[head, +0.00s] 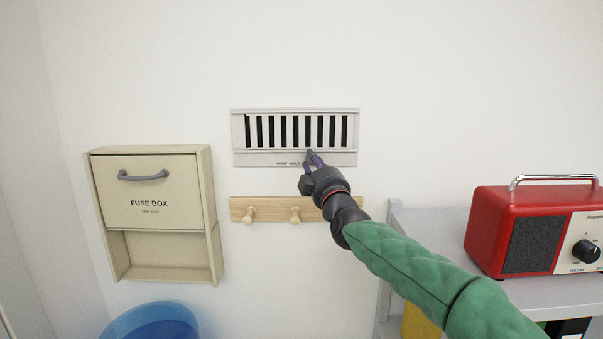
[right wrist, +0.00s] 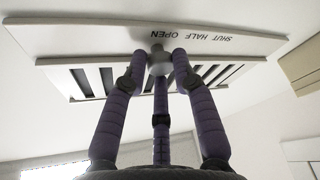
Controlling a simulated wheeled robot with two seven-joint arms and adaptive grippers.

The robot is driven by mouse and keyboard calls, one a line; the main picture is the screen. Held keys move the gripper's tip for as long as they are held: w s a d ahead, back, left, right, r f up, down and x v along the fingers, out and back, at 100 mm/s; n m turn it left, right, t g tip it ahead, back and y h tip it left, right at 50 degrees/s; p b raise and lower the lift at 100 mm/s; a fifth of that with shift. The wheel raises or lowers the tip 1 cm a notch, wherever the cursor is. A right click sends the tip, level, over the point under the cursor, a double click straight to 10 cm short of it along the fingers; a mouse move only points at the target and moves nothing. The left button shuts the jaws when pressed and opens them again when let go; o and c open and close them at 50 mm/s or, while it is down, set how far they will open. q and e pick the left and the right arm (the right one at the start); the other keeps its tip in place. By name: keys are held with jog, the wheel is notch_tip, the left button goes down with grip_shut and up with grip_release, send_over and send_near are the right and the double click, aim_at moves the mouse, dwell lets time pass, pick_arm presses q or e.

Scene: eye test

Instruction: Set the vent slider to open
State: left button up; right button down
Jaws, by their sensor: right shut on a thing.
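The white vent (head: 295,158) is on the wall in the middle of the head view, and its row of slots shows dark. The right wrist view shows the vent (right wrist: 75,48) upside down, with the marks SHUT, HALF and OPEN. The slider's grey knob (right wrist: 160,67) is at the OPEN mark. My right gripper (head: 314,156) reaches to the vent's lower edge. Its purple fingers close around the knob in the right wrist view (right wrist: 159,60). In the head view the gripper hides the knob and the OPEN mark. My left gripper is in neither view.
A wooden peg rail (head: 273,213) is just below the vent. A beige fuse box (head: 150,190) hangs at left, above a blue bin (head: 152,322). A red radio (head: 490,215) stands on a grey shelf (head: 425,222) at right. The wall above the vent is bare.

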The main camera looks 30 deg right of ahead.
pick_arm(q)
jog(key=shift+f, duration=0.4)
pick_arm(e)
jog(key=shift+d+f, duration=0.1)
jog(key=c, duration=1.1)
grip_release()
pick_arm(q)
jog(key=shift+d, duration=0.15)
pick_arm(e)
jog(key=shift+o, duration=0.4)
jog(key=shift+s+d, duration=0.15)
jog(key=shift+d, duration=0.05)
jog(key=shift+a, duration=0.15)
